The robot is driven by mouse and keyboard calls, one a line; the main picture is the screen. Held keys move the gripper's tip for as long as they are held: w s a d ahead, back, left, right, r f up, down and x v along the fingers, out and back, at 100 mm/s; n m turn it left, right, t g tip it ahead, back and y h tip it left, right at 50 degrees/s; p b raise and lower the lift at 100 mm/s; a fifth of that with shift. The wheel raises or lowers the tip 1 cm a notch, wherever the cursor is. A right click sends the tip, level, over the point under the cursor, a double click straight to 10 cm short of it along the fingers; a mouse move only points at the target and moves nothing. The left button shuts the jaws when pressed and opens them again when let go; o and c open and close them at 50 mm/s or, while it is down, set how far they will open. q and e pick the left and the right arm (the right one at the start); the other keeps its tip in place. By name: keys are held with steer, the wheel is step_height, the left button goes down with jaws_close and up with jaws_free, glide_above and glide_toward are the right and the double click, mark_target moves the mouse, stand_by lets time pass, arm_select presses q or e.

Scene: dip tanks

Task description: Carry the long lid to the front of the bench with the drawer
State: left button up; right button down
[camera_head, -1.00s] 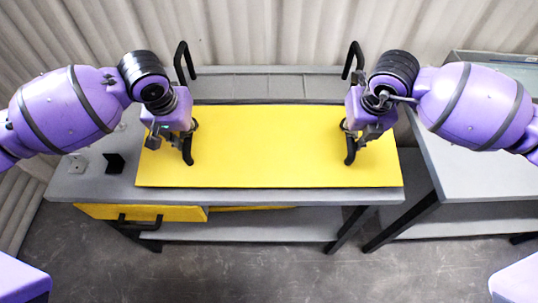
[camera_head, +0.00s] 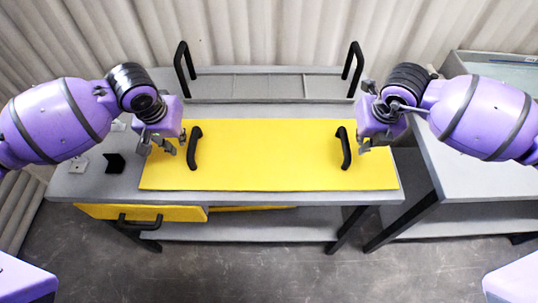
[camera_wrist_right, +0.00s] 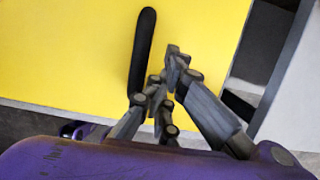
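The long yellow lid (camera_head: 265,158) lies flat along the front part of the grey bench (camera_head: 80,185), over the yellow drawer front (camera_head: 165,213). Its two black handles stand up near its ends, the left handle (camera_head: 194,148) and the right handle (camera_head: 344,148). My left gripper (camera_head: 160,146) is open, just left of the left handle and apart from it. My right gripper (camera_head: 364,118) is open, just right of the right handle. In the right wrist view its fingers (camera_wrist_right: 165,75) are empty beside the handle (camera_wrist_right: 141,50).
A long grey sectioned tray (camera_head: 265,88) with two upright black handles (camera_head: 184,68) stands behind the lid. A small black angled block (camera_head: 115,163) and a grey plate (camera_head: 78,164) lie at the bench's left. Another grey table (camera_head: 470,170) stands to the right.

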arm_select(q)
steer(key=shift+o, duration=0.4)
steer(key=shift+a+f, duration=0.1)
steer(key=shift+a, duration=0.1)
arm_select(e)
steer(key=c, duration=2.5)
jaws_free()
steer(key=shift+d, duration=0.2)
steer(key=o, duration=0.6)
steer(key=shift+c, duration=0.2)
steer(key=shift+r, duration=0.1)
arm_select(q)
steer(key=v, duration=1.2)
arm_select(e)
steer(key=v, duration=1.1)
steer(key=shift+r, duration=0.4)
steer(key=shift+s, duration=0.1)
